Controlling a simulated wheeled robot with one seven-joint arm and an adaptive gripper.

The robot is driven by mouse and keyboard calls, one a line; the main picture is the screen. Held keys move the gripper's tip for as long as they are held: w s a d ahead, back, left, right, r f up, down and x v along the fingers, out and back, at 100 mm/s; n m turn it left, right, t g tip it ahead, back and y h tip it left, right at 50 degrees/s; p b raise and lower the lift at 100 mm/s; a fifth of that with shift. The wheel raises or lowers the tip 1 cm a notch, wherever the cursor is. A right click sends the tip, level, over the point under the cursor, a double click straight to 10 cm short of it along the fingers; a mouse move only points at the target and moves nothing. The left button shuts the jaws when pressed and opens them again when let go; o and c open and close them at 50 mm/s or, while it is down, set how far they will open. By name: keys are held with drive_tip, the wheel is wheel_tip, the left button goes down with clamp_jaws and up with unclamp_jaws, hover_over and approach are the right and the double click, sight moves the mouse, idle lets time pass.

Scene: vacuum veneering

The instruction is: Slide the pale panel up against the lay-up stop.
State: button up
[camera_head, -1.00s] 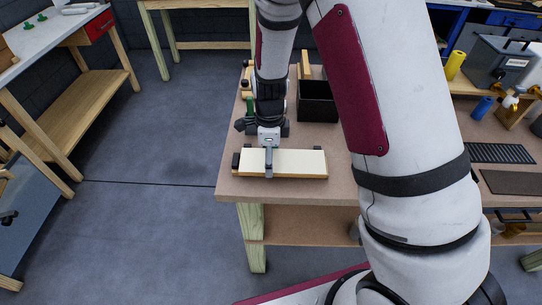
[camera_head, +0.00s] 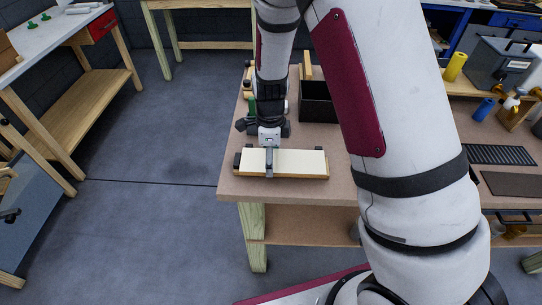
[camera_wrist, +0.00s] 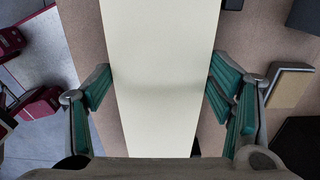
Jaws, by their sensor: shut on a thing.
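The pale panel (camera_head: 300,162) is a long cream strip lying flat near the front left of the brown bench, with wooden edging showing at its right end. My gripper (camera_head: 269,163) reaches down over its left part, one finger on each long side. In the wrist view the panel (camera_wrist: 160,90) runs between the green-padded fingers, which are shut on its sides. A small dark block (camera_head: 237,160) at the panel's left end looks like the lay-up stop; I cannot tell whether they touch. Another dark piece (camera_head: 318,148) shows behind the panel's right end.
A black open bin (camera_head: 318,103) stands behind the panel on the brown bench (camera_head: 290,192). The bench's left and front edges are close to the panel. Bare bench top lies to the panel's right, with my arm above it.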

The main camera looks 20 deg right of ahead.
drive_tip(key=o, duration=1.3)
